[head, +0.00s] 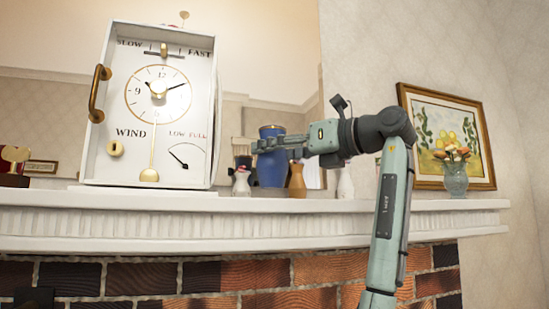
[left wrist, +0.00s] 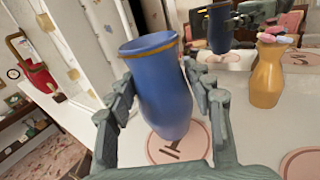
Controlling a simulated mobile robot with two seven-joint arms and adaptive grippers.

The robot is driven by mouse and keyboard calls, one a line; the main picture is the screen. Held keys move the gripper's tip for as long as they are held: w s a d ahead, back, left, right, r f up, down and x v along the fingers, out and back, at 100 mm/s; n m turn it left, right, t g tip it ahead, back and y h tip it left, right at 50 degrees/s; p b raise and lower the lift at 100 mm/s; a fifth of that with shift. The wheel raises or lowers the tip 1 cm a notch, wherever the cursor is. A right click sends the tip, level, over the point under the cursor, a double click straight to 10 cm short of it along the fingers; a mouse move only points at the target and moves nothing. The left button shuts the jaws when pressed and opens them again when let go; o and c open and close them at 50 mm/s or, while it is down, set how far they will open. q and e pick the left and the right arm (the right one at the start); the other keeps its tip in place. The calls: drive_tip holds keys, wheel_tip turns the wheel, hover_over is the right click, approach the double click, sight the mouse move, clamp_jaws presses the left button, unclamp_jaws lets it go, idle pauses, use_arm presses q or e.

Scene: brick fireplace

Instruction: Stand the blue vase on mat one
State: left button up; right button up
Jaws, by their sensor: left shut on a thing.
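The blue vase (head: 271,168) with a gold rim is upright above the mantel, between a white vase and an orange vase. My left gripper (head: 268,144) is shut on it near its upper part; in the left wrist view the blue vase (left wrist: 162,88) sits between the two fingers (left wrist: 163,92). A round pink mat (left wrist: 178,152) with a dark mark like a one lies under the vase's base. I cannot tell whether the base touches it. The head view does not show the mats. My right gripper is not in view.
The orange vase (head: 297,181) and white vase (head: 242,182) stand close on either side. A large white clock box (head: 195,110) stands to the left. Another pink mat (left wrist: 302,163) lies at the right. A glass flower vase (head: 455,180) stands far right. A mirror backs the mantel (head: 400,206).

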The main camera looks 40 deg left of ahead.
use_arm(q)
wheel_tip(320, 180, down, 2)
drive_tip(key=shift+f, duration=0.1)
drive_tip(key=o, duration=1.4)
drive_tip(key=shift+o, duration=0.2)
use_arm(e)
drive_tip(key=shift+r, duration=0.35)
